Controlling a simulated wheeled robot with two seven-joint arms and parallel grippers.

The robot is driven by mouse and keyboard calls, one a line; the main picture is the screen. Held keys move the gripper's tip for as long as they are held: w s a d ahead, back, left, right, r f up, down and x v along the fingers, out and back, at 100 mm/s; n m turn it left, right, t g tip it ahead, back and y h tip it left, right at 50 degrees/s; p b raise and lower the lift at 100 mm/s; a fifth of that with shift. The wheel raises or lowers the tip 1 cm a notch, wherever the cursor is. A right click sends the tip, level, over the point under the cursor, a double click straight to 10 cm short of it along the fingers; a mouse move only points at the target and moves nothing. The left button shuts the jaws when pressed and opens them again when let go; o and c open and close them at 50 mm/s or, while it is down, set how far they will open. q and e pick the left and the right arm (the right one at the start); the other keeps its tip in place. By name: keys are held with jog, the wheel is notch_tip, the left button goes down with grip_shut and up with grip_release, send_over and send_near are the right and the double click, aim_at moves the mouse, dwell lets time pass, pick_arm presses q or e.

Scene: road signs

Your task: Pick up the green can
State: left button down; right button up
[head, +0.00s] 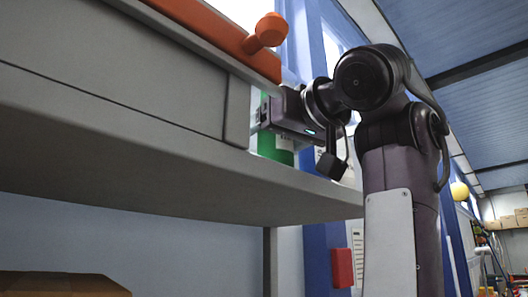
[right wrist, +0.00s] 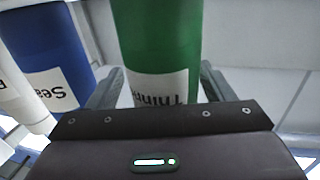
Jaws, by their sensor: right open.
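The green can (head: 275,141) stands on a grey shelf, partly hidden behind my right gripper in the head view. In the right wrist view the green can (right wrist: 160,45) is large, with a white label showing upside-down lettering. My right gripper (right wrist: 160,88) is open, with one finger on each side of the can. I cannot tell whether the fingers touch it. In the head view the right gripper (head: 264,112) reaches in from the right at shelf height. My left gripper is not in view.
The grey shelf (head: 150,160) fills the left. An orange object with a knob (head: 266,32) is above. A blue labelled container (right wrist: 48,50) and a white one (right wrist: 20,100) stand beside the can. A cardboard box (head: 60,285) is below.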

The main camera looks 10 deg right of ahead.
jog(key=s, duration=0.2)
jog(key=shift+s+d+r, duration=0.2)
jog(key=shift+s+r, duration=0.15)
jog(key=shift+c, duration=0.9)
jog(key=shift+w+a, duration=0.1)
jog(key=shift+w, duration=0.15)
jog(key=shift+c, duration=1.3)
jog(key=shift+w+f, duration=0.15)
jog(key=shift+w, duration=0.2)
jog(key=shift+c, duration=1)
jog(key=shift+w, duration=0.2)
jog(key=shift+c, duration=1.4)
jog(key=shift+s, duration=0.1)
jog(key=c, duration=0.4)
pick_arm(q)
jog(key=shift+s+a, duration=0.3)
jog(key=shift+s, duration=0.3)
pick_arm(e)
jog(key=shift+s, duration=0.1)
jog(key=shift+c, duration=0.2)
